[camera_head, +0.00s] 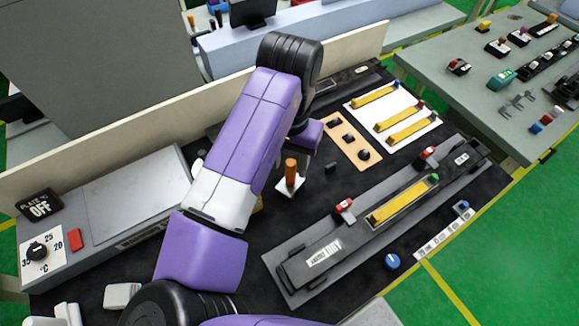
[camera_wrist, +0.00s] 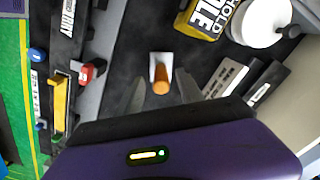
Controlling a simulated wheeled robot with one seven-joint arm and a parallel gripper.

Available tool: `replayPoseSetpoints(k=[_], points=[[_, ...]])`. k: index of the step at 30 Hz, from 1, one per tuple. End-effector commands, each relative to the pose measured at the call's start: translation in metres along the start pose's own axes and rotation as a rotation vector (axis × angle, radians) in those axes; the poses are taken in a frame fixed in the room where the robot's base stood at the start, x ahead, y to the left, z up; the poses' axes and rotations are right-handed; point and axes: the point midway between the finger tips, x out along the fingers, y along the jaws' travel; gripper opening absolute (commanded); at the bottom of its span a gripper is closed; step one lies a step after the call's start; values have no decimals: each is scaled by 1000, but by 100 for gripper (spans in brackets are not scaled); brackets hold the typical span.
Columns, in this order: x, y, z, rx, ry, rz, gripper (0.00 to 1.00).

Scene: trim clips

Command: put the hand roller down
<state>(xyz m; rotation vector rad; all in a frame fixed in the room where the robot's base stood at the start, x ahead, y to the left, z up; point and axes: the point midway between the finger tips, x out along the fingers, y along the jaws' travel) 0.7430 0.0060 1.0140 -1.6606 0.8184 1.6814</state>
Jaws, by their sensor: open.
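The hand roller (camera_head: 290,178) has an orange-brown handle and a pale metal base. It stands upright on the black mat (camera_head: 258,238), beside my forearm in the head view. In the wrist view the hand roller (camera_wrist: 160,72) lies ahead of my gripper (camera_wrist: 161,92), its handle end close to the gap between the fingertips. The grey fingers are spread apart, with dark mat visible beside the handle. In the head view my purple gripper body (camera_head: 309,135) is just above and right of the roller; its fingers are hidden there.
A grey fixture (camera_head: 290,277) with a yellow trim strip and red clamps lies at right. A tan tray (camera_head: 343,142) of black parts and a white sheet with yellow strips lie behind. A yellow labelled block (camera_wrist: 204,18) is near the roller. A grey heating plate stands left.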

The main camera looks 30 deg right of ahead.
Motion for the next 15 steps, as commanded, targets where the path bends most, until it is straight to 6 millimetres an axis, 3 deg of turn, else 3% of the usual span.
replayPoseSetpoints(k=[9,15], points=[[-66,0,-1,3,1,-3,44],[-93,0,0,2,0,-3,44]])
